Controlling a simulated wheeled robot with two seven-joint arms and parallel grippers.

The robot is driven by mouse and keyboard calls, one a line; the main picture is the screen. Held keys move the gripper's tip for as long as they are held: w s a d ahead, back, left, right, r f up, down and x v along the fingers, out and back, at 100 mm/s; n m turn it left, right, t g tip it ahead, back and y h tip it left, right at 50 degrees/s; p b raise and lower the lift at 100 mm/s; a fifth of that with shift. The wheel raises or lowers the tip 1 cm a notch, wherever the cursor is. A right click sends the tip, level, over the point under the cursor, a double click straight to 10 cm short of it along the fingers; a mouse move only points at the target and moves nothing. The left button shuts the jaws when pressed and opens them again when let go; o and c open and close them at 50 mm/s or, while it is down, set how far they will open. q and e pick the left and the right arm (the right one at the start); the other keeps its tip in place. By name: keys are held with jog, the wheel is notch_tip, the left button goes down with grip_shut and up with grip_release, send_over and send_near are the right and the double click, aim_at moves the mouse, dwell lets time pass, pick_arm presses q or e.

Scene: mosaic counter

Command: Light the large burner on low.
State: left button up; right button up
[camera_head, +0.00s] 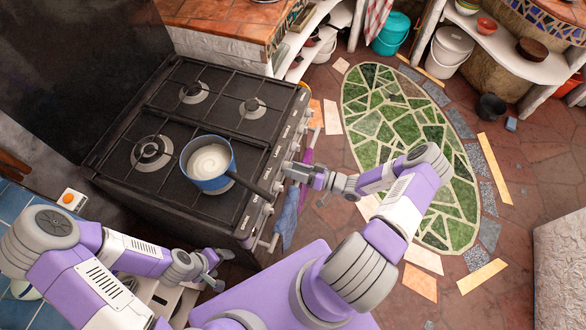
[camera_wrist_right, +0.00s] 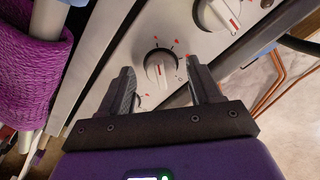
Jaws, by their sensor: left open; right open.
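The dark stove (camera_head: 115,190) has several burners, and the large burner (camera_head: 152,152) with a double ring is at its left, bare and showing no visible flame. A blue pot (camera_head: 208,165) with white contents stands on the burner beside it. Control knobs line the stove's front panel. My right gripper (camera_head: 286,171) is at this panel. In the right wrist view a pale knob (camera_wrist_right: 160,68) with red marks lies between the open fingers (camera_wrist_right: 160,75); I cannot tell whether they touch it. My left gripper (camera_head: 218,268) is open and empty, low near the stove's near side.
A second knob (camera_wrist_right: 217,14) is close to the right finger. The pot's dark handle (camera_head: 248,185) reaches over the front panel. A purple cloth (camera_wrist_right: 28,60) and a blue cloth (camera_head: 285,222) hang on the front rail.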

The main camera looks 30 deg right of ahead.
jog(key=v, duration=0.6)
jog(key=shift+s+d, duration=0.2)
jog(key=shift+s, duration=0.1)
jog(key=shift+c, duration=0.3)
grip_shut()
dwell(1.1)
